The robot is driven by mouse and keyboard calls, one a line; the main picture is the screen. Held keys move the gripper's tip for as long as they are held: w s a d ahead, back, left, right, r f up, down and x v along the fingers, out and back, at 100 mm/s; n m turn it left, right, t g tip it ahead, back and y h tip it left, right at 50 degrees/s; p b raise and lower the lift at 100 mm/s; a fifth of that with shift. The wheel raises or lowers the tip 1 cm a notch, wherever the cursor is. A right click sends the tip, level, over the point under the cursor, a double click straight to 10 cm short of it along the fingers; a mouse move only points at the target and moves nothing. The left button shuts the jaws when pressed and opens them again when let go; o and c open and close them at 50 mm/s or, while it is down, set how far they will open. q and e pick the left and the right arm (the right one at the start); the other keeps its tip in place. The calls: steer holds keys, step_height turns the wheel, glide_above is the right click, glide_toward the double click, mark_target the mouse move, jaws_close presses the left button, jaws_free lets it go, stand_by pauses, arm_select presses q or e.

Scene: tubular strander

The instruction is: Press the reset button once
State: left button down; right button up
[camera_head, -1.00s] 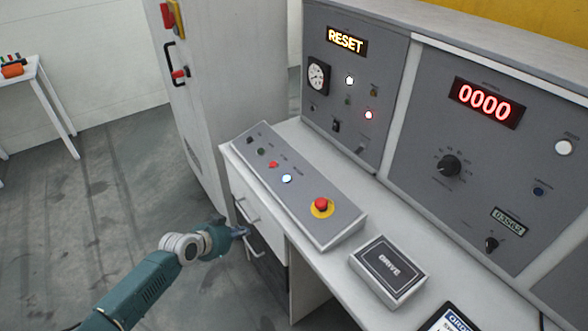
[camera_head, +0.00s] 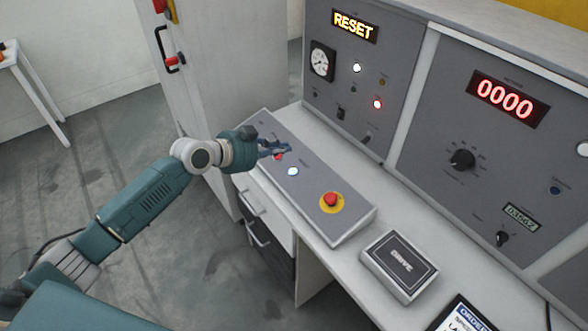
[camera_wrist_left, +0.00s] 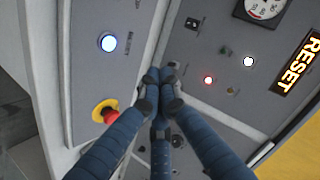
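The reset button (camera_head: 293,171) is a round, white-blue lit button on the sloped grey console (camera_head: 308,185). It also shows in the left wrist view (camera_wrist_left: 107,42), with a RESET label beside it. My left gripper (camera_head: 284,147) is over the upper-left part of the console, up and left of the reset button in the head view and apart from it. In the left wrist view its dark blue fingers (camera_wrist_left: 161,78) meet at the tips with nothing between them. It partly hides the small buttons at that end of the console. My right gripper is not in view.
A red emergency-stop button (camera_head: 331,200) on a yellow disc sits lower right on the console. The upright panel (camera_head: 395,60) stands behind, with a lit RESET display (camera_head: 355,27).

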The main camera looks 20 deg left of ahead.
mark_target(293, 172)
arm_select(q)
steer(key=f+b, duration=0.2)
steer(key=w+d+f+b, duration=0.1)
steer(key=f+b, duration=0.1)
steer(key=f, duration=0.1)
steer(key=f+b, duration=0.2)
steer(key=f, duration=0.1)
steer(key=shift+w+d, duration=0.15)
steer(key=shift+w, duration=0.2)
steer(key=shift+w+f+b, duration=0.15)
steer(key=shift+f+b, duration=0.2)
steer(key=shift+b, duration=0.15)
stand_by(0.9)
steer(key=shift+d+f+b, duration=0.15)
steer(key=shift+f+b, duration=0.2)
steer(key=shift+b, duration=0.2)
steer(key=shift+w+f+b, duration=0.1)
steer(key=shift+f+b, duration=0.25)
steer(key=shift+b, duration=0.15)
stand_by(0.5)
stand_by(0.3)
steer(key=shift+r+p, duration=0.45)
steer(key=shift+r, duration=0.3)
